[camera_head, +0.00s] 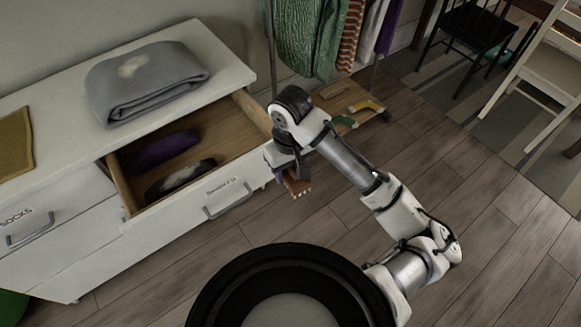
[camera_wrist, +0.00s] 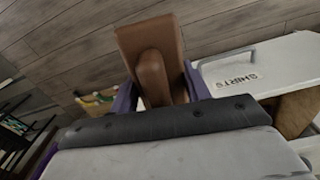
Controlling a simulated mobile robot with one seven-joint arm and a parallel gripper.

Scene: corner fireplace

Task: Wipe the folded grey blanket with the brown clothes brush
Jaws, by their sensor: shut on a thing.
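The folded grey blanket (camera_head: 165,88) lies on top of the white dresser in the head view. A pale patch shows on its upper face. My gripper (camera_head: 287,173) is to the right of the blanket, past the dresser's front and beside the open drawer. It is shut on the brown clothes brush (camera_head: 299,186), whose pale bristles show at its lower edge. The wrist view shows the brown brush (camera_wrist: 150,48) between the purple fingers of my gripper (camera_wrist: 160,88). The blanket is not in the wrist view.
The dresser top (camera_head: 215,92) is bare around the blanket, with a mustard cloth (camera_head: 15,143) at left. An open drawer (camera_head: 225,187) holds a purple item (camera_head: 165,150) and a dark item with a white patch (camera_head: 180,178). A clothes rack (camera_head: 325,35) stands behind my arm.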

